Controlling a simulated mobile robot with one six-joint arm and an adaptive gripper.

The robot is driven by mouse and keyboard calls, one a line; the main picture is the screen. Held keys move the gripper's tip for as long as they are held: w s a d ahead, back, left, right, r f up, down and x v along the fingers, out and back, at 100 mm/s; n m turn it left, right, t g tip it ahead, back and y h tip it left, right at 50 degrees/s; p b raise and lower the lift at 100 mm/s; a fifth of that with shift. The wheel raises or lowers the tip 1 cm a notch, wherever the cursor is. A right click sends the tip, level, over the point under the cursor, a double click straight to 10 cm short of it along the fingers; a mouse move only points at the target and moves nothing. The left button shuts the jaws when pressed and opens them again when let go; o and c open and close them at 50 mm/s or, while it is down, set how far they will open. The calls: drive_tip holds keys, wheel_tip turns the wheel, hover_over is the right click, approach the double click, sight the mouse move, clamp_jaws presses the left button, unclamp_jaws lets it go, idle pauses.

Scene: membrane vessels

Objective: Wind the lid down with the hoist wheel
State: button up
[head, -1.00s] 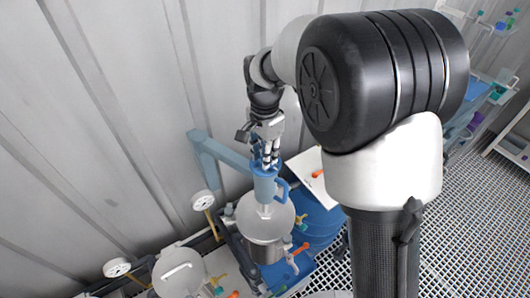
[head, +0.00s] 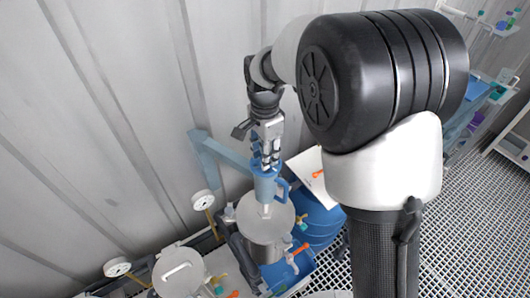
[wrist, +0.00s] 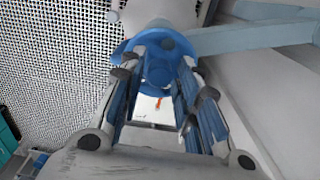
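The blue hoist wheel (wrist: 160,68) sits at the top of the hoist, between my fingers in the wrist view. In the head view my gripper (head: 265,163) points down at the top of the blue hoist body (head: 267,188), its fingers around the wheel. In the wrist view a finger of my gripper (wrist: 160,62) lies on each side of the wheel; whether both press on it is unclear. Below the hoist, the round steel lid (head: 264,222) hangs from or rests on a silver vessel (head: 270,252); any gap between them is hard to see.
A blue hoist arm (head: 220,152) runs from the wall side to the hoist. A second lidded vessel (head: 180,272) and two gauges (head: 203,200) stand at lower left. A blue drum (head: 318,225) and a white panel (head: 308,170) are close on the right. Grating floor lies beyond.

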drive_tip(key=shift+o, duration=1.2)
wheel_tip(320, 180, up, 12)
